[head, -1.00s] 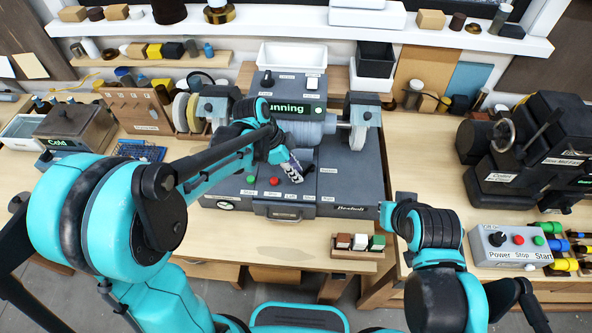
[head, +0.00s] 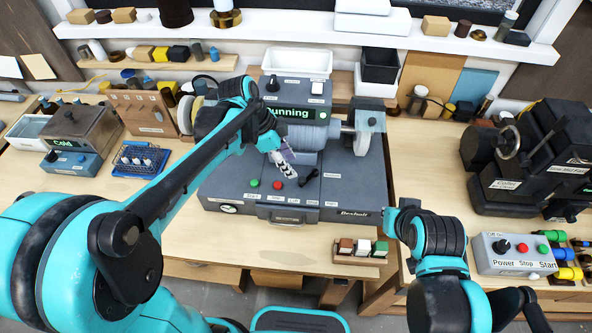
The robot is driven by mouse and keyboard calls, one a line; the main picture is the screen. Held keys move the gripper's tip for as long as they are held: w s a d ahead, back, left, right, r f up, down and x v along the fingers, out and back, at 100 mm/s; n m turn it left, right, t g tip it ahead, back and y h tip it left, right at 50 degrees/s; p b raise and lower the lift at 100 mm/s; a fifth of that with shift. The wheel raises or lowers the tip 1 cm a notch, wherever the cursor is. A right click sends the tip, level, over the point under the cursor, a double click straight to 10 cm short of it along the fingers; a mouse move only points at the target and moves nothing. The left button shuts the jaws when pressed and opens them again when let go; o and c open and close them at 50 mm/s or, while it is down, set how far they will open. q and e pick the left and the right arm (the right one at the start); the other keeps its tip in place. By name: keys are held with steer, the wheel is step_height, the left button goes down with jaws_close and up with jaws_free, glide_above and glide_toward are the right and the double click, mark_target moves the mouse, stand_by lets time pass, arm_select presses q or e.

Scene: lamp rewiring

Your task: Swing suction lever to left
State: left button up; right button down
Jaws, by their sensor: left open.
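The grey grinder console (head: 350,185) stands on the bench with a lit sign reading "Running" (head: 290,113). Its sloped front has a green button (head: 254,183), a red button (head: 278,185) and small labels along the front edge. A dark lever (head: 309,179) shows to the right of the red button, just beside my left gripper; its exact tilt is hard to tell. My left gripper (head: 288,168) is open over the middle of the console, its striped finger pointing down and right.
A small rack of coloured blocks (head: 361,247) lies on the bench front. A control box with Power, Stop and Start (head: 514,253) and a black machine (head: 530,170) stand at the right. A "Cold" unit (head: 78,140) is at the left. The bench front left of center is clear.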

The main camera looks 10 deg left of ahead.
arm_select(q)
steer(key=v, duration=0.5)
stand_by(0.4)
steer(key=s+a+f+n+t+y+b, duration=0.4)
steer(key=s+a+f+n+t+b, duration=0.2)
steer(key=s+f+n, duration=0.6)
steer(key=s+a+n+b, duration=0.1)
steer(key=a+n+b, duration=0.1)
steer(key=n, duration=0.2)
steer(key=shift+a+t, duration=0.3)
steer(key=shift+a, duration=0.1)
